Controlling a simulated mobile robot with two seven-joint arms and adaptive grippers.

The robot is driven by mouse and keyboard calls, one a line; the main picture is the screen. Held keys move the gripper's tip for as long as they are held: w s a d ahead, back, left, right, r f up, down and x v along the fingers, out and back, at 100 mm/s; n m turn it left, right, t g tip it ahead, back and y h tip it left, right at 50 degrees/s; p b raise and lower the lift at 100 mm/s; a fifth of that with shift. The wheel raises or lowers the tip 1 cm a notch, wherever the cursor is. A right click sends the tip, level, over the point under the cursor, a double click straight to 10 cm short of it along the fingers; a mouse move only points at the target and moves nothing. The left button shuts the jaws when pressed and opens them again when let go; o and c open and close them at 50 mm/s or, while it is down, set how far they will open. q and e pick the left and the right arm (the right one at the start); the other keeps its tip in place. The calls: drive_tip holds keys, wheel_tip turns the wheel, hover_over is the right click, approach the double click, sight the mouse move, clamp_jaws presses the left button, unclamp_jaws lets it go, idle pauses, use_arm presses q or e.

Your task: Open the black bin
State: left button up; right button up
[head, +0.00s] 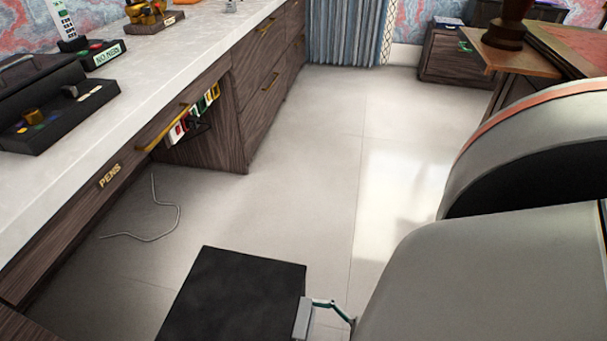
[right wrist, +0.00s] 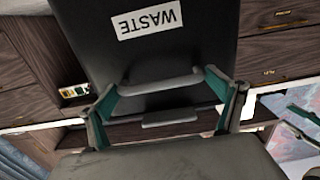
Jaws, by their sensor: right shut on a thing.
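The black bin (head: 232,295) stands on the floor at the bottom of the head view. Its flat dark top shows, with no opening visible. In the right wrist view, the bin's dark panel (right wrist: 215,55) fills the upper middle and bears a white WASTE label (right wrist: 147,19), which appears upside down. My right gripper (head: 303,318) is at the right edge of the bin's top. The exact grip on the edge is hard to make out. My left gripper is not in view.
A long desk (head: 165,58) with drawers and a PENS label runs along the left. A thin cable (head: 160,235) lies on the floor beneath it. The tiled floor (head: 300,180) beyond the bin is clear. A wooden table (head: 510,60) stands at the upper right.

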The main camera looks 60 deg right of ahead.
drive_tip(key=shift+s+f, duration=0.1)
drive_tip(key=shift+s, duration=0.1)
drive_tip(key=o, duration=1.4)
drive_tip(key=shift+c, duration=0.2)
drive_tip(key=shift+r, duration=5.05)
